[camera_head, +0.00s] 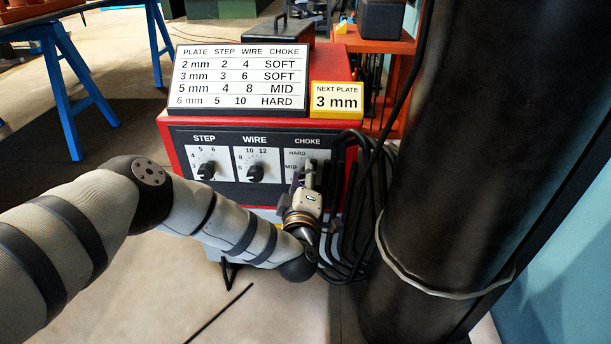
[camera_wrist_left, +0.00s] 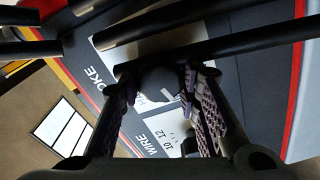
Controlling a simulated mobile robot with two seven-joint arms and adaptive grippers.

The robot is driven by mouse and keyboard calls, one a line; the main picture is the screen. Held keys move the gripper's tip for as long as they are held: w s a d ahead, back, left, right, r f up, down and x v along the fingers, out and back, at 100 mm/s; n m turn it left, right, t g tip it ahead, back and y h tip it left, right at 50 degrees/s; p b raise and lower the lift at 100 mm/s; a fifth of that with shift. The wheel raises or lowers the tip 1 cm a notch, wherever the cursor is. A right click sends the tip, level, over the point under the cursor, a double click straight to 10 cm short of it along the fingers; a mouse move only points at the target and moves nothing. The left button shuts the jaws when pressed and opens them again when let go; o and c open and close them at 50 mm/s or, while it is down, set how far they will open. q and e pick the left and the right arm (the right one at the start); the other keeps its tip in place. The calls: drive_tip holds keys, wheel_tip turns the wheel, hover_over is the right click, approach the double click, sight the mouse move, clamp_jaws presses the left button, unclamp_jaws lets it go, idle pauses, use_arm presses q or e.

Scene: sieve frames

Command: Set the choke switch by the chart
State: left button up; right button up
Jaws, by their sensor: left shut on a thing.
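The red welding machine (camera_head: 342,84) has a dark front panel with a choke plate (camera_head: 297,143); HARD and MID are readable, and the lower part is hidden behind my left gripper. My left gripper (camera_head: 308,176) is at the choke plate, shut on the dark choke switch (camera_wrist_left: 160,82), which sits between its fingers in the left wrist view (camera_wrist_left: 163,100). The switch's setting cannot be told. The chart (camera_head: 228,80) pairs 3 mm with step 3, wire 6, SOFT. A yellow card (camera_head: 337,99) reads NEXT PLATE 3 mm. My right gripper is not in view.
The step knob (camera_head: 206,171) and wire knob (camera_head: 256,174) are left of the choke plate. Black cables (camera_head: 362,215) hang close to its right, and dark bars cross the wrist view. A blue trestle (camera_head: 75,85) stands far left.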

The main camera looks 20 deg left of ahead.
use_arm(q)
drive_tip(key=n, duration=0.4)
drive_tip(key=shift+f+n, duration=0.1)
drive_tip(key=shift+n, duration=0.2)
drive_tip(key=shift+n+b, duration=0.6)
drive_tip(key=shift+n, duration=1.4)
drive_tip(key=o, duration=1.2)
drive_tip(key=shift+d, duration=0.1)
drive_tip(key=v, duration=1.2)
